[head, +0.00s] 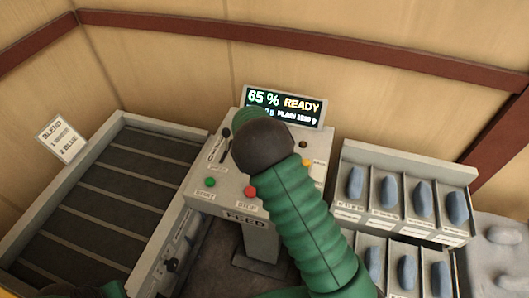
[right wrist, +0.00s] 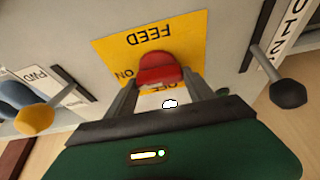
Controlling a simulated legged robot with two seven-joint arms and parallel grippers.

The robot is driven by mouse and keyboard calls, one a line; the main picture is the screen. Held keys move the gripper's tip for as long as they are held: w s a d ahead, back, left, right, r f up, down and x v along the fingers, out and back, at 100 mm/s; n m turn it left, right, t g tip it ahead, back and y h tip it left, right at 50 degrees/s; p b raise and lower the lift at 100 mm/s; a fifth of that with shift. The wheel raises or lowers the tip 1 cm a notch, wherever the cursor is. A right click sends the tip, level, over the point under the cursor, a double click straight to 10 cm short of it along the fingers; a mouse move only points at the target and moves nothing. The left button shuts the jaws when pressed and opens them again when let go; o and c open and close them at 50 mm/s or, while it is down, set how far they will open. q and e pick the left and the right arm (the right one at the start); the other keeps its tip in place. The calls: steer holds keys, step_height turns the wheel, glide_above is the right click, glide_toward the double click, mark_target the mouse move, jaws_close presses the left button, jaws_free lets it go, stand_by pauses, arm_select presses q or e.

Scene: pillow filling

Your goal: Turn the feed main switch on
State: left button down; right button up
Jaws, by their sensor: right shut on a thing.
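The feed main switch has a red handle (right wrist: 158,70) on a yellow plate (right wrist: 110,55) marked FEED, ON and OFF, upside down in the right wrist view. My right gripper (right wrist: 158,88) is shut on the red handle, one finger on each side. The handle partly covers the plate, and I cannot tell whether it points to ON or OFF. In the head view my right arm and dark wrist hide the switch on the grey control panel (head: 225,185). My left gripper's jaws are not visible.
A display (head: 285,105) reads "65 % READY". A black-knobbed lever (right wrist: 287,92) and a yellow-knobbed lever (right wrist: 35,118) flank the switch. The panel has a green button (head: 210,182) and a red button (head: 250,191). Bins (head: 405,150) with blue items stand right; a slatted conveyor (head: 115,185) lies left.

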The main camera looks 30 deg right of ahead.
steer(key=shift+s+a+f, duration=0.2)
steer(key=shift+f, duration=0.05)
steer(key=o, duration=1.1)
steer(key=shift+o, duration=1.4)
steer(key=shift+r, duration=0.1)
steer(key=shift+a+r, duration=0.1)
steer(key=shift+a+r, duration=0.15)
steer(key=shift+r, duration=0.4)
steer(key=b+v, duration=0.2)
steer(key=v, duration=1.3)
steer(key=shift+r+b, duration=0.3)
steer(key=shift+r, duration=0.05)
